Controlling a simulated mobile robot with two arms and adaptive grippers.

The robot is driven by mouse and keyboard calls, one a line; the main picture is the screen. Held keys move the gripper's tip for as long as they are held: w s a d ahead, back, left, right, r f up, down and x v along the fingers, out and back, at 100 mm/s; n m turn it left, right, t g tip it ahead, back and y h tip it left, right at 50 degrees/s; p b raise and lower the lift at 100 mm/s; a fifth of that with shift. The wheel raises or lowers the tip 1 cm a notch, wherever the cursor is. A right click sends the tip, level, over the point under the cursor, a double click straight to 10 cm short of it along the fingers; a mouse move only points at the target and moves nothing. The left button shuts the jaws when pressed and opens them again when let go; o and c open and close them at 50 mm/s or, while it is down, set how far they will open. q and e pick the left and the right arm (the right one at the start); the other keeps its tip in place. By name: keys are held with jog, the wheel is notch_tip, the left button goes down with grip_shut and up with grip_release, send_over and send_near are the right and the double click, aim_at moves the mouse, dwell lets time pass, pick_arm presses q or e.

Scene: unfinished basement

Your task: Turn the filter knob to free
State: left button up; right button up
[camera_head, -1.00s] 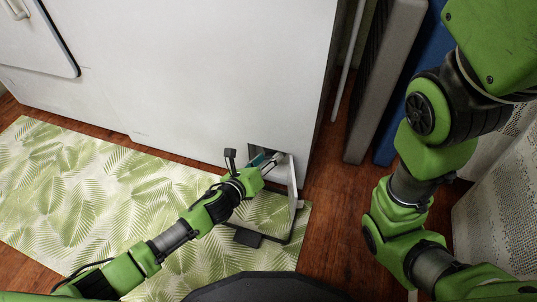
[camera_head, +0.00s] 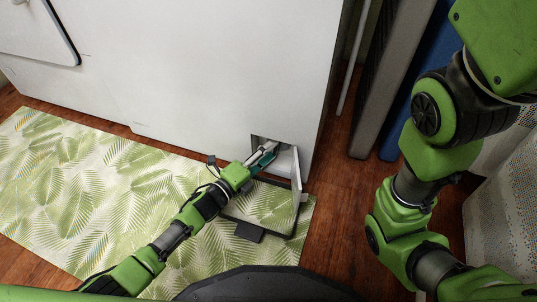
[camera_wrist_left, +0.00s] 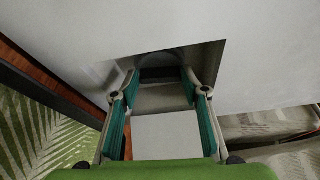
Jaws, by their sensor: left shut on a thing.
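The filter knob (camera_wrist_left: 160,72) is a dark grey rounded shape deep inside a square opening low on the white appliance (camera_head: 230,75). My left gripper (camera_head: 267,152) reaches into this opening from the left. In the left wrist view its two teal-padded fingers (camera_wrist_left: 160,82) stand on both sides of the knob and are shut on it. The fingertips and most of the knob are in shadow, so its marks and turn angle cannot be read. In the head view the knob is hidden. My right gripper is out of view; only right arm links show.
A small hatch door (camera_head: 297,174) stands open at the right of the opening. A dark-rimmed tray-like frame (camera_head: 290,236) lies on the leaf-patterned mat (camera_head: 90,195) below. Grey and blue panels lean at the right. Wood floor (camera_head: 335,200) is clear between.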

pick_arm(q)
jog(key=shift+f+n+b, duration=0.2)
jog(key=shift+n+b, duration=0.1)
jog(key=shift+n, duration=0.6)
jog(key=o, duration=0.8)
jog(key=shift+o, duration=0.2)
jog(key=v, duration=1.2)
jog(key=shift+f, duration=0.25)
jog(key=shift+a, duration=0.1)
